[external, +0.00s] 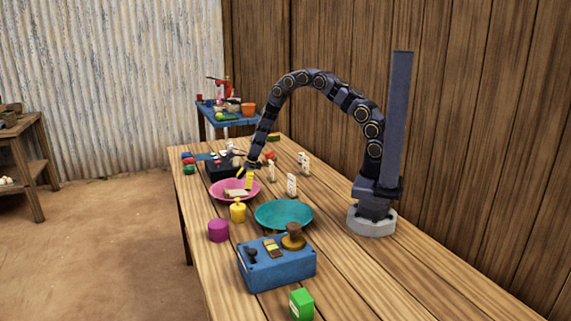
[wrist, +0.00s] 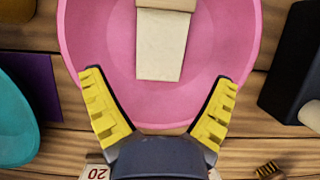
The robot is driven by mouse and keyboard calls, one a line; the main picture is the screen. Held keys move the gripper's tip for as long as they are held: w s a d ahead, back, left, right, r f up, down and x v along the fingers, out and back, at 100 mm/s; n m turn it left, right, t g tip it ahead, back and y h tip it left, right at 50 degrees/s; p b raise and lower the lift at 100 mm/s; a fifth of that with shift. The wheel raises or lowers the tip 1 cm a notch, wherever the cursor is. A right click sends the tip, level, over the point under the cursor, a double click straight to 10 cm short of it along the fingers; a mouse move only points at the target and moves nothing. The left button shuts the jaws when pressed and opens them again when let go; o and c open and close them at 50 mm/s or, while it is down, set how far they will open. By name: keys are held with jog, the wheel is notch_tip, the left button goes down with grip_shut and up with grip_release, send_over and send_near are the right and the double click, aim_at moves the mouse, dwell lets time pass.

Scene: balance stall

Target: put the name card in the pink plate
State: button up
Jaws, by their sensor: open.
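The pink plate (external: 216,196) is on the table, and its pink surface (wrist: 105,70) fills much of the wrist view. A cream, folded-looking piece that appears to be the name card (wrist: 159,44) lies inside it; its far end is cut off by the frame. The same pale piece (external: 236,193) shows in the plate in the external view. My gripper (external: 249,180) is over the plate. In the wrist view my gripper (wrist: 158,78) has its yellow fingers spread wide, with nothing held between them and the card beyond the tips.
A teal plate (external: 284,215), yellow weight (external: 238,211), purple cylinder (external: 218,231) and blue scale box (external: 278,267) stand nearer the camera. A black box (external: 222,168) is behind the pink plate. White number cards (external: 292,185) stand to its right. The table's right front is clear.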

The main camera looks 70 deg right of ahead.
aim_at(244, 192)
notch_tip(244, 192, up, 5)
jog(key=shift+f, duration=0.1)
dwell(0.5)
jog(key=shift+s+r, duration=0.1)
jog(key=shift+r, duration=0.25)
jog(key=s+a+r+n+g, duration=0.1)
jog(key=s+a+r+n, duration=0.2)
jog(key=s+r+n, duration=0.45)
jog(key=s+a+r+n+g, duration=0.2)
jog(key=s+r+n, duration=0.5)
jog(key=s+r, duration=0.2)
jog(key=s+d+r+n+g+h, duration=0.1)
jog(key=s+r+n, duration=0.1)
jog(key=s+n, duration=0.4)
jog(key=s+d+r+n+g+h, duration=0.1)
jog(key=s+n, duration=0.5)
jog(key=s, duration=0.9)
notch_tip(244, 192, up, 2)
jog(key=shift+r+h, duration=0.15)
jog(key=shift+h, duration=0.45)
